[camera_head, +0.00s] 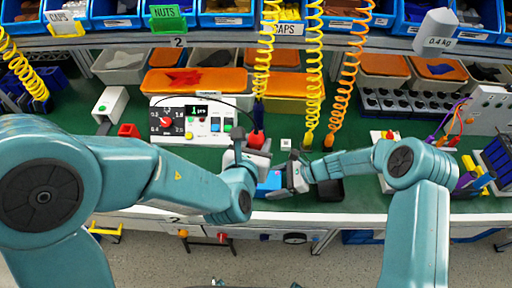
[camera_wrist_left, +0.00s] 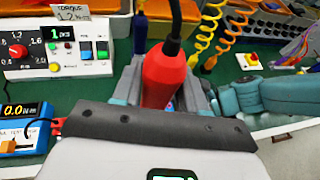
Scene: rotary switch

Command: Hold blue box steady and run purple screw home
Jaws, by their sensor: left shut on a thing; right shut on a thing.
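The blue box (camera_head: 268,185) sits low on the green bench near its front edge, partly covered by my grippers. My right gripper (camera_head: 290,179) is shut on the blue box from the right. My left gripper (camera_head: 250,152) is shut on a red power screwdriver (camera_head: 257,140), which stands roughly upright above the box. In the left wrist view the red screwdriver (camera_wrist_left: 165,78) fills the space between the fingers, with a black cable leaving its top. The purple screw and the driver's tip are hidden, so I cannot tell whether they touch.
A torque controller (camera_head: 190,124) with a red dial stands behind and left. Yellow and orange coiled hoses (camera_head: 314,75) hang beyond the grippers. A dark block (camera_head: 330,190) lies right of my right gripper. A red-button box (camera_head: 384,136) and a grey panel (camera_head: 489,110) are further right.

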